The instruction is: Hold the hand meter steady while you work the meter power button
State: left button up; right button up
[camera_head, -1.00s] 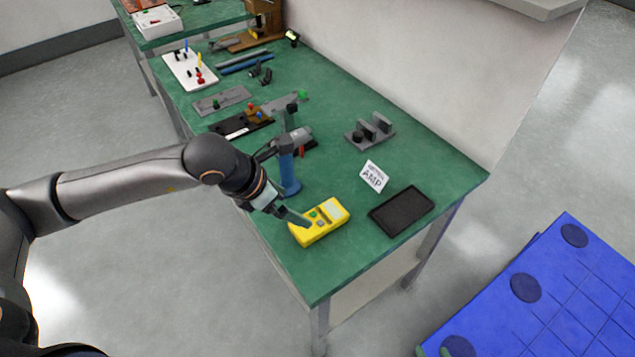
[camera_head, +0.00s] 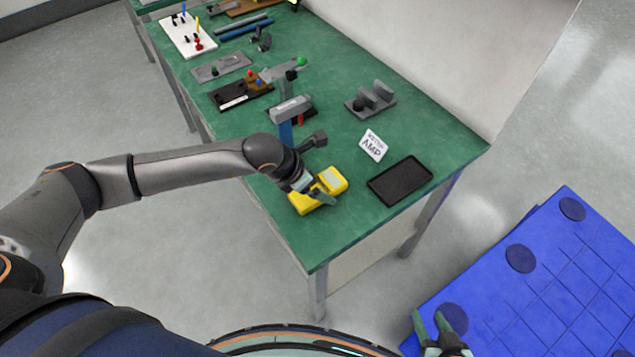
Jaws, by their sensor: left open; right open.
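The hand meter (camera_head: 302,203) is a yellow box with a pale screen, lying on the green bench near its front edge. My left gripper (camera_head: 322,167) is open at the meter. One finger lies across the meter's face, and the other stands out above its far side. I cannot tell whether the fingers touch it. The power button cannot be made out, as the finger and wrist cover the meter's middle. My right gripper (camera_head: 438,330) is open and empty at the bottom right, over the blue surface, far from the meter.
A black tray (camera_head: 400,181) and a white AMP card (camera_head: 373,145) lie right of the meter. A blue post with a grey head (camera_head: 290,109) stands just behind my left gripper. A grey bracket (camera_head: 371,99) and several fixtures sit farther back. The blue gridded surface (camera_head: 560,270) is at right.

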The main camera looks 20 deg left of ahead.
pick_arm(q)
jog(key=shift+w+d+f, duration=0.15)
jog(key=shift+f, duration=0.15)
jog(key=shift+c, duration=0.2)
jog(key=c, duration=1.4)
pick_arm(e)
jog(key=shift+w, duration=0.1)
pick_arm(q)
jog(key=shift+o, duration=0.2)
pick_arm(e)
grip_shut()
dwell(3.4)
